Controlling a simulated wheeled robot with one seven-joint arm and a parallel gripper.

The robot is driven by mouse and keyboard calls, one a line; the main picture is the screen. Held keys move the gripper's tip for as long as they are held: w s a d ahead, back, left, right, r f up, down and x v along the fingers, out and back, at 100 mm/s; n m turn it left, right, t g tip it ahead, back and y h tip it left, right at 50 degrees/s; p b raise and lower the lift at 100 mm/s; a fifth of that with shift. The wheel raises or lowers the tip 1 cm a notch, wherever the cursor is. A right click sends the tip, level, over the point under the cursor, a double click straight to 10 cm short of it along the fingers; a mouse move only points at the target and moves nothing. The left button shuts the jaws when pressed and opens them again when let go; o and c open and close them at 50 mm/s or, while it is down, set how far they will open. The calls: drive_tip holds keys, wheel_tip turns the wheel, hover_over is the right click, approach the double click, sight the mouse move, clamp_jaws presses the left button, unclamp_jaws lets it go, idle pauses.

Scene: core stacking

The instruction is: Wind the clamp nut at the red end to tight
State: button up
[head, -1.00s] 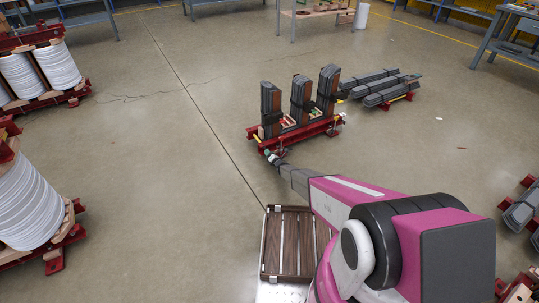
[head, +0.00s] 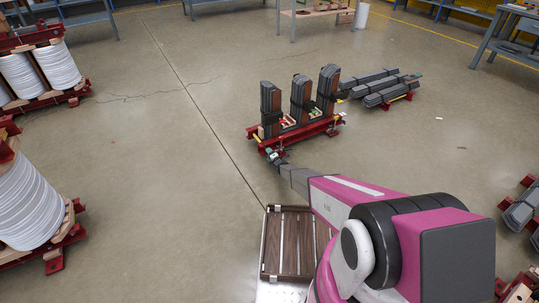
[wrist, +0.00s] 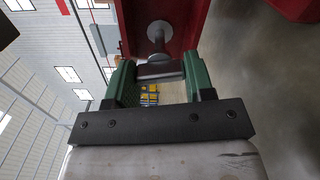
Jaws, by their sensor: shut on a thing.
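The core stands on a red clamp frame (head: 305,133) in the head view, with three upright dark stacks, the middle one here (head: 301,98). My gripper (head: 271,153) is at the frame's near left end, small in that view. In the wrist view my gripper (wrist: 160,84) has green fingers shut on a grey metal clamp nut (wrist: 158,70). The nut sits on a pale bolt (wrist: 157,35) that comes out of a red channel beam (wrist: 185,18). How tight the nut is cannot be seen.
A dark slatted tray (head: 288,243) lies beside my base. Grey core bars (head: 385,90) lie on red supports behind the core. White coils (head: 32,205) on red frames stand at the left. The floor between the coils and the core is clear.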

drive_tip(key=m, duration=0.4)
drive_tip(key=shift+m, duration=2.1)
drive_tip(key=o, duration=0.9)
drive_tip(key=shift+s, duration=0.1)
